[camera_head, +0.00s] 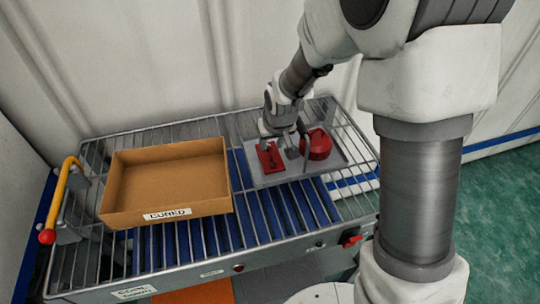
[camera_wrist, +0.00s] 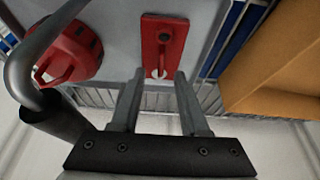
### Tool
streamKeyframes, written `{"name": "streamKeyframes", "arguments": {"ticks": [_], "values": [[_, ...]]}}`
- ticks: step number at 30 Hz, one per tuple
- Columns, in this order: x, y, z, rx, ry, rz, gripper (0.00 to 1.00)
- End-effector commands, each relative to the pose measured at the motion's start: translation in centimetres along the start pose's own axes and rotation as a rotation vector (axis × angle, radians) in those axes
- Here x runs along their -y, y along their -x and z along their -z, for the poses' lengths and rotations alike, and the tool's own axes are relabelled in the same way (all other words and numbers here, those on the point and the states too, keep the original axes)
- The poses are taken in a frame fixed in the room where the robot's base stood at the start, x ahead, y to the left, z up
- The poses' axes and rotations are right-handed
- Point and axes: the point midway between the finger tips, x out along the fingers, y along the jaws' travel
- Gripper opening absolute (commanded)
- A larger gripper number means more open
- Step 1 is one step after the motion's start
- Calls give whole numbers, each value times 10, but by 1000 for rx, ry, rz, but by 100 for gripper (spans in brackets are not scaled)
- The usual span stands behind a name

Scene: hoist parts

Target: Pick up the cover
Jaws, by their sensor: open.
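A flat red plate (camera_head: 268,158) with a dark knob and a slot lies on the grey tray (camera_head: 262,180). It also shows in the wrist view (camera_wrist: 150,42). A rounder red part (camera_head: 318,146) with a handle-like loop sits to its right on the tray; in the wrist view it is at upper left (camera_wrist: 68,52). I cannot tell for certain which is the cover; the flat plate looks most like one. My gripper (camera_wrist: 160,74) is open and empty, its fingertips on either side of the plate's near end in the wrist view. Contact cannot be told.
A cardboard box (camera_head: 165,180) with a label stands left of the tray on the roller conveyor (camera_head: 290,205); its wall shows at right in the wrist view (camera_wrist: 275,75). Metal rails (camera_head: 365,140) edge the conveyor. A yellow lever (camera_head: 58,195) with a red knob stands at far left.

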Motion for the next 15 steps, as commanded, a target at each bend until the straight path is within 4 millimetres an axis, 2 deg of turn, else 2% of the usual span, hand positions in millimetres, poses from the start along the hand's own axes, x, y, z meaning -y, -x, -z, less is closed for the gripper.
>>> {"name": "streamKeyframes", "arguments": {"ticks": [1,6,15], "values": [[1,-10,-2,4,1,0,45],[1,-28,-2,2,0,0,45],[1,-32,-1,0,0,0,45]]}}
